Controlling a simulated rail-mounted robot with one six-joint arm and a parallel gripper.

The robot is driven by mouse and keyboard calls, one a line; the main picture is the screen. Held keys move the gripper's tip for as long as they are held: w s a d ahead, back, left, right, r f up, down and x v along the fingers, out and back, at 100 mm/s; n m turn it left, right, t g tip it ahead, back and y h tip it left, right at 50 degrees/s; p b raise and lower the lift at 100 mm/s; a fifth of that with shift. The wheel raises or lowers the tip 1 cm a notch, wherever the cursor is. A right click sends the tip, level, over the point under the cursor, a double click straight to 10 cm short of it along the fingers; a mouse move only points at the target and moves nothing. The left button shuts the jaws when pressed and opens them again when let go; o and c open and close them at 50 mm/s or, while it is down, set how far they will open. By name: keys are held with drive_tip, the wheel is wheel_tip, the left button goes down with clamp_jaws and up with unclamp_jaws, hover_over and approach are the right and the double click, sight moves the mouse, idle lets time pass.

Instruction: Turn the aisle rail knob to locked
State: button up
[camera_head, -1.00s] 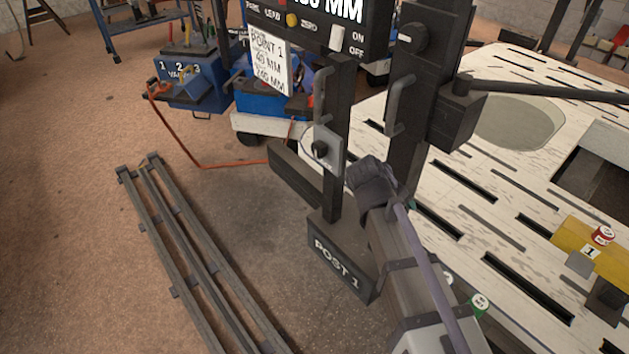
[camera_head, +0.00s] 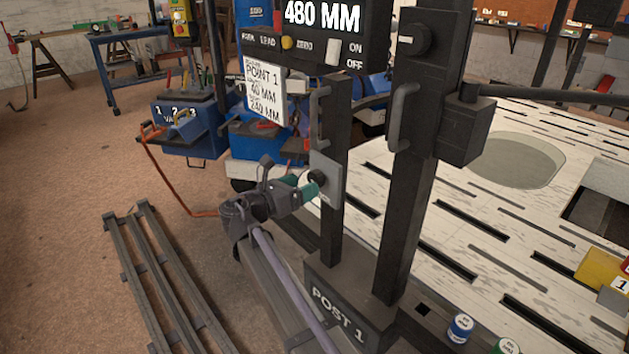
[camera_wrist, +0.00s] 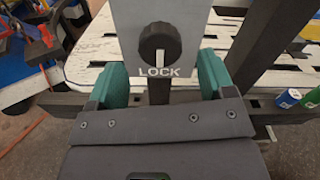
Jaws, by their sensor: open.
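A round black knob (camera_head: 318,177) sits on a light grey plate (camera_head: 329,184) on the slimmer dark post. In the wrist view the knob (camera_wrist: 160,41) is near the top centre, with a white mark at its lower edge pointing down at the word LOCK on the plate. My gripper (camera_head: 301,186) is close in front of the plate. Its green fingers are open, and in the wrist view the gripper (camera_wrist: 162,76) has one finger on each side of the plate's lower part, below the knob. I see no contact with the knob.
A thicker dark post (camera_head: 409,190) with a handle and another knob (camera_head: 413,40) stands just right. A slotted white table (camera_head: 500,240) lies to the right, rails (camera_head: 160,285) on the floor at left.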

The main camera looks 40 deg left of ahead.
sight(316, 176)
drive_tip(key=x, duration=0.4)
drive_tip(key=shift+w, duration=0.35)
drive_tip(key=c, duration=0.9)
drive_tip(key=shift+c, duration=0.2)
